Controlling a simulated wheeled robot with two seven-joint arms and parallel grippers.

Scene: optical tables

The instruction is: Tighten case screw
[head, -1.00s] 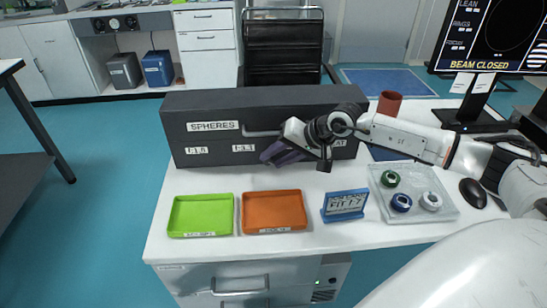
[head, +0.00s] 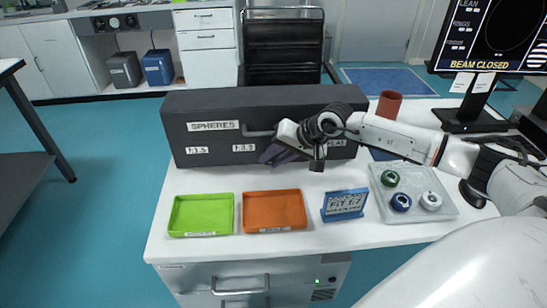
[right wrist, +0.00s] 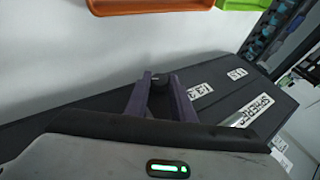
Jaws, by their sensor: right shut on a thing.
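The long dark grey case (head: 262,100) lies along the back of the white table, with a "SPHERES" label and smaller labels on its front. It also shows in the right wrist view (right wrist: 90,110). My right gripper (head: 268,158) is at the middle of the case's front. In the right wrist view its purple fingers (right wrist: 160,82) are closed around a small dark round knob, the case screw (right wrist: 158,78). In the head view the screw is hidden behind the gripper. My left gripper is not in view.
A green tray (head: 201,232), an orange tray (head: 274,228), a blue sign (head: 345,204) and a clear tray (head: 447,212) with several ringed parts stand in front. A red-brown cup (head: 389,104) is right of the case. A monitor (head: 495,40) stands at right.

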